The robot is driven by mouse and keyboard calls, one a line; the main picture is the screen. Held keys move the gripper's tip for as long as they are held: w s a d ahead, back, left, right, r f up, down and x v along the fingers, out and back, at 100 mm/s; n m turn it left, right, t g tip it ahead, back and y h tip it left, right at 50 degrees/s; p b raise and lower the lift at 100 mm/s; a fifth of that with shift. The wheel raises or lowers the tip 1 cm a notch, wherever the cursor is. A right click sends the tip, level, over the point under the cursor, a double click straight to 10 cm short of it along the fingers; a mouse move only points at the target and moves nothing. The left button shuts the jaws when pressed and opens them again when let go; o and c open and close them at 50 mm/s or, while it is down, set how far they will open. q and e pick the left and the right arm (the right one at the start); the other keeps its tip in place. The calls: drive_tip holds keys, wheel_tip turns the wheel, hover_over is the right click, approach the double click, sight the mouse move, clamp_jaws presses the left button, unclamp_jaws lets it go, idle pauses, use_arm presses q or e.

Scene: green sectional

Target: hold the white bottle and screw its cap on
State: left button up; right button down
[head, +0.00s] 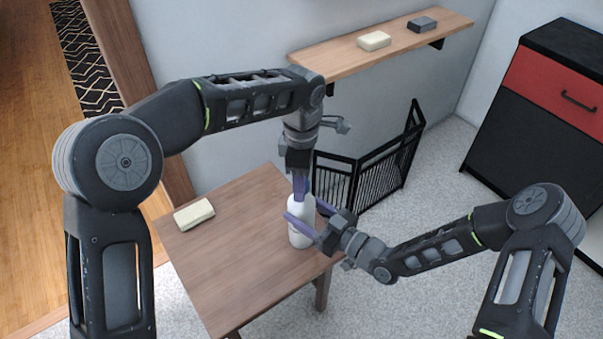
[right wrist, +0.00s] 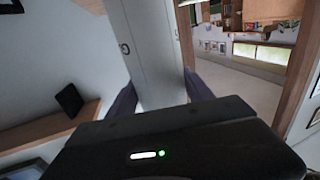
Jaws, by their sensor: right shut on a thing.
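The white bottle (head: 301,238) stands upright near the right edge of the small wooden table (head: 225,262) in the head view. My right gripper (head: 303,222) reaches in from the right, its purple fingers at the sides of the bottle's body, shut on it. My left gripper (head: 300,190) points straight down over the bottle's top, its purple fingers at the neck. The cap cannot be made out there; the left fingers hide that spot, and their gap does not show. In the right wrist view the purple fingers flank a pale upright shape that I cannot identify for sure.
A pale yellow block (head: 194,214) lies on the table's left side. A wall shelf (head: 335,64) behind holds another pale block (head: 374,41) and a dark one (head: 422,24). A black folding fence (head: 380,172) stands behind the table. The table's front is clear.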

use_arm(q)
clamp_jaws()
idle(0.5)
